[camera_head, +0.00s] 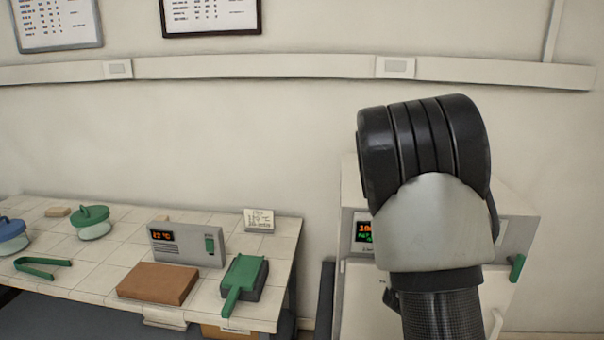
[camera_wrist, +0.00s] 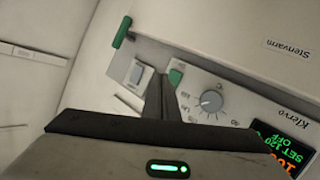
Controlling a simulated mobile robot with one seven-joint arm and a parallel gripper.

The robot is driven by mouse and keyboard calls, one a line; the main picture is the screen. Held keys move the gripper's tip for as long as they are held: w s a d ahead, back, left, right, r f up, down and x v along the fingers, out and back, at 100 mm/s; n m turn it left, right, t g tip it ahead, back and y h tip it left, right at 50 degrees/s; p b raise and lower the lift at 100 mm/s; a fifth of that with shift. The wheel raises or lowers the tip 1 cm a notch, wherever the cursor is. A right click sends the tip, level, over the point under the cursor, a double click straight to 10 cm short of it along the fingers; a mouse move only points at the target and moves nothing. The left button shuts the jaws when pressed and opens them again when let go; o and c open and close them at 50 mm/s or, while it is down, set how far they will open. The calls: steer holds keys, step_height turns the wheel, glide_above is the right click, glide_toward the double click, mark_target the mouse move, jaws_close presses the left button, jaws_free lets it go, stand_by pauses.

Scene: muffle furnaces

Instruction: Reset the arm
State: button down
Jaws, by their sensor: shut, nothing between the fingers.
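My gripper (camera_wrist: 162,98) shows in the wrist view with its dark fingers together and nothing between them. It is in front of the furnace's control panel (camera_wrist: 225,85); I cannot tell whether the fingers touch it. Near the fingertips are a small green switch (camera_wrist: 176,76) and a grey knob (camera_wrist: 209,102). The panel's display (camera_wrist: 285,148) reads "SET 120 OFF" in green, with orange digits partly cut off. In the head view my arm (camera_head: 435,215) is raised in front of the white furnace (camera_head: 520,215) and hides much of it; the gripper itself is not visible there.
A tiled bench (camera_head: 120,255) at left holds a grey box with a display (camera_head: 188,244), a brown block (camera_head: 158,284), a green-handled item (camera_head: 243,280), green tongs (camera_head: 42,267) and lidded pots (camera_head: 91,222). A green handle (camera_head: 517,267) sticks out at the furnace's right.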

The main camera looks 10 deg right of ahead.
steer(key=s+a+r+n+y+p, duration=0.15)
steer(key=a+r+y, duration=0.35)
steer(key=a, duration=0.6)
steer(key=s+a+r+n+y+p, duration=0.1)
steer(key=s+a+r+n+y, duration=0.1)
steer(key=a+r+y, duration=0.65)
steer(key=s+a+n+g, duration=0.1)
steer(key=s+a, duration=0.2)
steer(key=s, duration=0.3)
steer(key=s+a+r+n+g+h+p, duration=0.1)
steer(key=s+a, duration=0.2)
steer(key=s, duration=0.4)
steer(key=s+a+r+n+g+h, duration=0.1)
steer(key=s+a, duration=0.2)
steer(key=s, duration=0.4)
steer(key=shift+s+r+g, duration=0.15)
steer(key=shift+r+g, duration=0.1)
steer(key=shift+g, duration=0.05)
